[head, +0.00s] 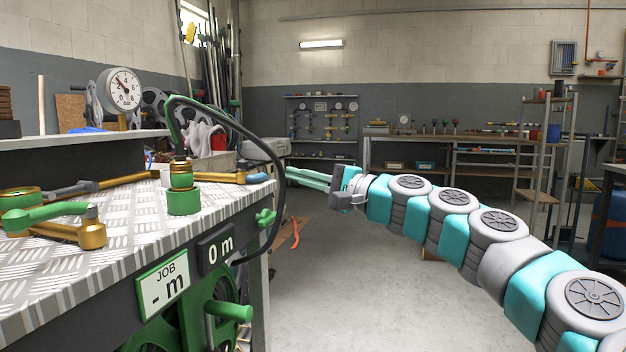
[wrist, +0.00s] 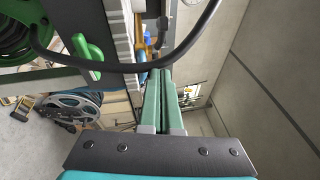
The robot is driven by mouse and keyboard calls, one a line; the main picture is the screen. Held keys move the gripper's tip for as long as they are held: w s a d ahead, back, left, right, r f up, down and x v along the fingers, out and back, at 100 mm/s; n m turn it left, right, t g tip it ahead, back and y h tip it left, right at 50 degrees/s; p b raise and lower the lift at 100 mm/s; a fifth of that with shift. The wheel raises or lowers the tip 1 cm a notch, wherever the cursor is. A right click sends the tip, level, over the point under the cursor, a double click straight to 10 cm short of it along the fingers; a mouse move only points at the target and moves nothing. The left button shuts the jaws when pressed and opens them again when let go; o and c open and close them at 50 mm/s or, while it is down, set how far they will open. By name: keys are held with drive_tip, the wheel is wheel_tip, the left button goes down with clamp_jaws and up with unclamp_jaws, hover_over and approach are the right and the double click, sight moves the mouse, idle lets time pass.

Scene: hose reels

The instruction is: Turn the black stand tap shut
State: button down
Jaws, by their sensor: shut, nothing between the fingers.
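I cannot pick out a black stand tap for certain in either view. An upright fitting (head: 182,178) with a green base, brass collar and dark top stands on the bench, with a black hose (head: 262,135) arching from it. A small green handle (head: 265,217) sits on the bench's right side; a green handle (wrist: 87,55) also shows in the wrist view. My gripper (head: 288,172) is shut and empty, just right of the bench in the head view. In the wrist view its fingers (wrist: 160,75) lie together, and the black hose (wrist: 120,67) crosses beyond or near their tips.
The patterned metal bench top (head: 130,210) holds brass and green fittings. A pressure gauge (head: 120,90) stands behind. A green reel (head: 195,320) with a crank sits below the bench. Shelving (head: 540,150) stands at the back right. The grey floor (head: 340,270) in the middle is mostly clear.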

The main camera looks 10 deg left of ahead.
sight(242, 164)
drive_tip(key=a, duration=0.4)
drive_tip(key=a+r, duration=0.1)
drive_tip(key=a, duration=0.1)
drive_tip(key=shift+w, duration=0.25)
drive_tip(key=shift+s+a+r, duration=0.1)
drive_tip(key=shift+s+a, duration=0.1)
drive_tip(key=shift+a, duration=0.2)
drive_tip(key=shift+s+a+r, duration=0.1)
drive_tip(key=shift+s+a, duration=0.05)
drive_tip(key=shift+a, duration=0.25)
